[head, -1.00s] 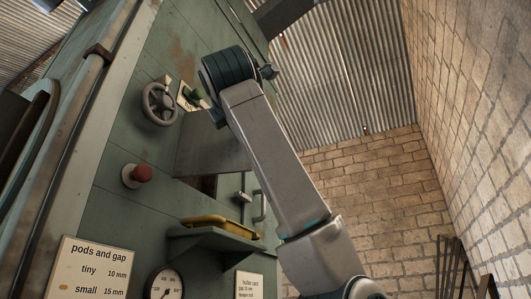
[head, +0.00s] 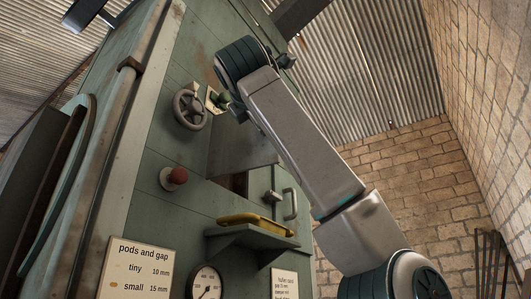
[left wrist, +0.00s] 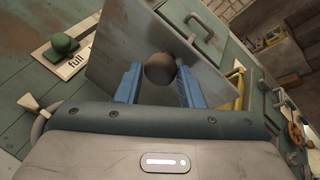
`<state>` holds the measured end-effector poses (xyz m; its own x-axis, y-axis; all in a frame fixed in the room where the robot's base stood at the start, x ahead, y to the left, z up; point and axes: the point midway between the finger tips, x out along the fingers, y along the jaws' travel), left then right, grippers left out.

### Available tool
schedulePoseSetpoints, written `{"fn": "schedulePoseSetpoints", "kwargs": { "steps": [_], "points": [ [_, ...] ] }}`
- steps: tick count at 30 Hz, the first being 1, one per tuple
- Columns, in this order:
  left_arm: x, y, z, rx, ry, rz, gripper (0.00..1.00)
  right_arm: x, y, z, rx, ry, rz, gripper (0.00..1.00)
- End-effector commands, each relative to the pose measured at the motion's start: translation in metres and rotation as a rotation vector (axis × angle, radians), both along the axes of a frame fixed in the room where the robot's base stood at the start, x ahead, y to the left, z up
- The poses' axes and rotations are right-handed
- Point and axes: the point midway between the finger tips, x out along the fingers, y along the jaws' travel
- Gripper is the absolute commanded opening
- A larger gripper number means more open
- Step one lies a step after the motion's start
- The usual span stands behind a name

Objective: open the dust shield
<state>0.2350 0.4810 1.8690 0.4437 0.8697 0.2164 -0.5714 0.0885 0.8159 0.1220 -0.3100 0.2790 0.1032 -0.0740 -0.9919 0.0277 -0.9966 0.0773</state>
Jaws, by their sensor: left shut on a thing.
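The dust shield is a grey metal plate (left wrist: 128,42), seen tilted in the left wrist view, with a dark round knob (left wrist: 160,68) on it. My left gripper (left wrist: 159,76) has its two blue fingers on either side of this knob and is shut on it. In the head view the plate (head: 238,148) shows on the green panel (head: 150,215), with a dark opening (head: 237,183) partly visible below it. My left arm's wrist covers the upper part there, and the fingers are hidden. My right gripper does not show.
Near the plate are a handwheel (head: 190,110) and a green knob (left wrist: 65,44) with a "full" label. Lower down are a red button (head: 174,178), a shelf with a yellow handle-like thing (head: 250,221), a gauge (head: 205,283) and signs. A brick wall (head: 400,170) stands at right.

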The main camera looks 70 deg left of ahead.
Motion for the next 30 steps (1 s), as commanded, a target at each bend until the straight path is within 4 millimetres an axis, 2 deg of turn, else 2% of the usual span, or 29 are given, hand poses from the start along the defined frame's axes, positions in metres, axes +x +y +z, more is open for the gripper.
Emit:
{"fn": "schedulePoseSetpoints", "kwargs": {
  "steps": [1,19,20,22,30],
  "points": [
    [-0.0069,0.0013,0.0036,0.007,-0.014,0.009,0.0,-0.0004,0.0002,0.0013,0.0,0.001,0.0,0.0],
    [-0.0071,0.0013,0.0037,0.006,-0.015,0.008,0.0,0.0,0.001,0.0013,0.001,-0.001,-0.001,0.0],
    [-0.0071,0.0013,0.0037,0.006,-0.015,0.008,0.36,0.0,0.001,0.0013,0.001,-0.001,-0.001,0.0],
    [-0.0069,0.0012,0.0037,0.006,-0.015,0.008,0.5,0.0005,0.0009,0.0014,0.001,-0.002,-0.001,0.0],
    [-0.0041,0.0011,0.0023,0.005,-0.01,0.006,0.51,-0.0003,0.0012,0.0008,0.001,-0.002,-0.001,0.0]
  ]
}}
